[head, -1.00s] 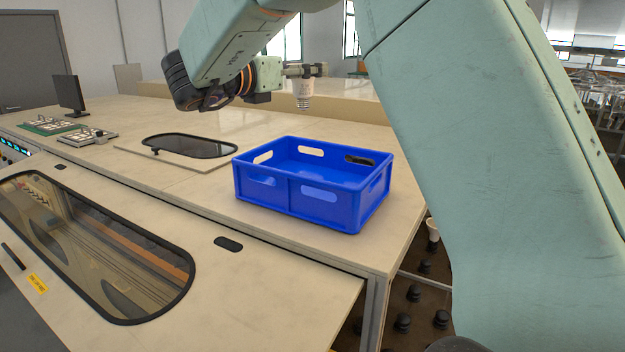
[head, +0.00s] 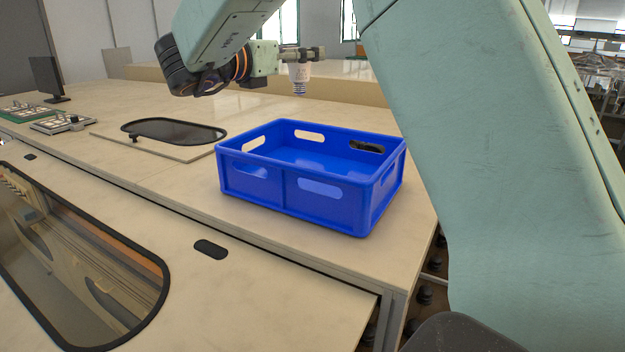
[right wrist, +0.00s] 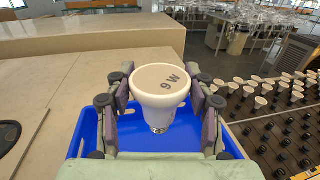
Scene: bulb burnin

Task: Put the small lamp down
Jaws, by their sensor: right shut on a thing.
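The small lamp is a white bulb (head: 299,72) with a metal screw base pointing down. In the right wrist view the lamp (right wrist: 161,86) shows its round face marked "9 W". My right gripper (head: 302,54) is shut on the lamp and holds it in the air. In the head view the lamp appears above the far rim of a blue crate (head: 250,186). In the right wrist view the crate (right wrist: 82,138) lies below and behind the lamp. The part of the crate's floor that shows looks bare. My left gripper is not in view.
A dark oval window (head: 175,131) in the bench top lies left of the crate. A monitor (head: 46,78) and a green tray (head: 30,115) stand far left. Several bulbs (right wrist: 285,95) stand in a dark rack at the right. The bench right of the crate is narrow.

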